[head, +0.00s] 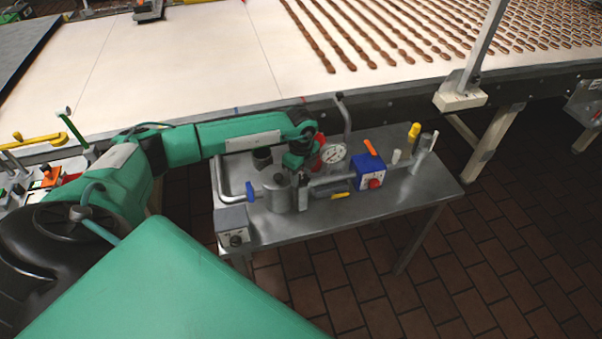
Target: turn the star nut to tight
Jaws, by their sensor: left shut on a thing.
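My left arm reaches from the left over a steel bench, and its gripper (298,172) points down among the fittings there. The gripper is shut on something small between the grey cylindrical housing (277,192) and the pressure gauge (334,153). The wrist hides most of what it holds. The star nut cannot be made out clearly; the held part may be it. A red part (319,143) shows just behind the wrist, partly covered. My right gripper is not in view.
The steel bench (440,190) carries a blue box (368,172) with an orange lever and red button, a blue-handled valve (250,191), a yellow-topped post (413,132) and a grey box (232,225). Behind is a white conveyor (190,60) with rows of brown pieces. Tiled floor lies open at right.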

